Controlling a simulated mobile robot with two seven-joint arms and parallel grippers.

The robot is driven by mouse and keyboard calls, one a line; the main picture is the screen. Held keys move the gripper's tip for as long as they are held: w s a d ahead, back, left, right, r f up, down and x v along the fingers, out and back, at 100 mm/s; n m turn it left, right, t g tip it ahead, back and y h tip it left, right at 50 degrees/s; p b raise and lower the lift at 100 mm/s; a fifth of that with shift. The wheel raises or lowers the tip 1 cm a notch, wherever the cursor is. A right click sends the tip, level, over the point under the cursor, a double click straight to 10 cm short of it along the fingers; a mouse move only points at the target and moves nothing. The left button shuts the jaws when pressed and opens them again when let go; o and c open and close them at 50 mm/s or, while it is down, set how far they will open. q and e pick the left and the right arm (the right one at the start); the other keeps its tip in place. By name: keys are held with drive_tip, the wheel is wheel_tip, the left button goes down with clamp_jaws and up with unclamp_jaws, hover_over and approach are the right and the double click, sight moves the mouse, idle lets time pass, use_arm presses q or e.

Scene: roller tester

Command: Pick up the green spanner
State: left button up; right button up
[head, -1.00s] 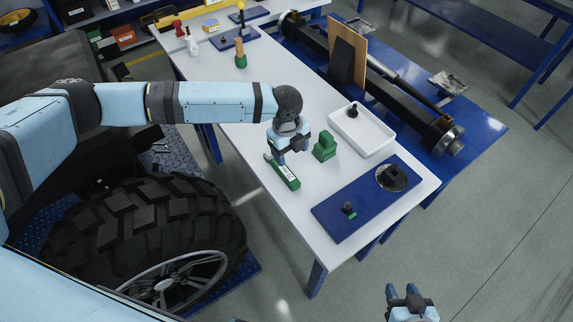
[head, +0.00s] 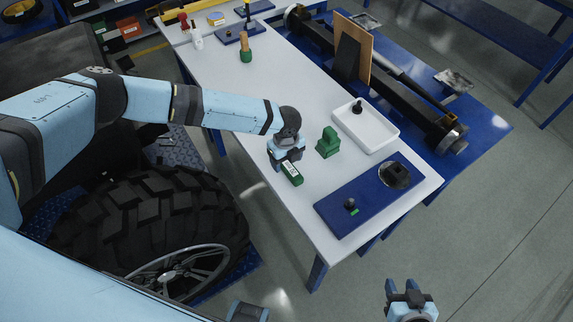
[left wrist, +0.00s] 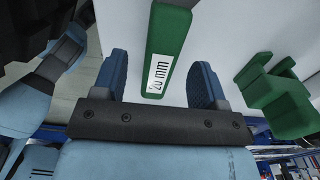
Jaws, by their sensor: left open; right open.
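The green spanner (head: 292,174) lies on the white table top, partly hidden in the head view by my left gripper (head: 280,163). In the left wrist view the spanner (left wrist: 165,45) shows a white "20 mm" label and runs between the two blue fingers of my left gripper (left wrist: 160,82). The left fingers are spread, with a gap to the spanner on each side. My right gripper (head: 408,288) is open and empty, over the floor at the lower right, away from the table.
A green block-shaped stand (head: 328,142) is just right of my left gripper. A green-based wooden-handled item (head: 246,50) stands farther back.

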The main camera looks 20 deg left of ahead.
use_arm(q)
drive_tip(key=shift+f, duration=1.3)
clamp_jaws()
drive_tip(key=shift+r, duration=0.1)
